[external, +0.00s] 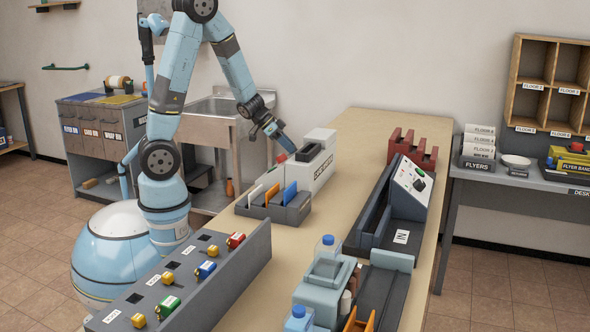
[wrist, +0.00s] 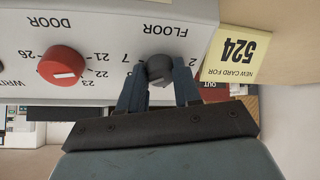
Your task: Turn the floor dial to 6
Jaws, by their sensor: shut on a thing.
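The floor dial (wrist: 159,68) is a small dark knob under the upside-down word FLOOR on a pale panel in the wrist view. My gripper (wrist: 158,76) is shut on it, one finger on each side. A 7 shows left of the dial and a 2 at its right; the other numbers are hidden by the fingers, and I cannot tell where the dial points. In the external view my gripper (external: 288,147) reaches down to the white machine (external: 318,166) that carries the panel; the floor dial is hidden there.
A red door knob (wrist: 62,65) sits beside the floor dial, with numbers around it. A yellow card marked 524 (wrist: 235,50) lies at the panel's other side. A grey holder with colored cards (external: 290,213) stands in front of the machine.

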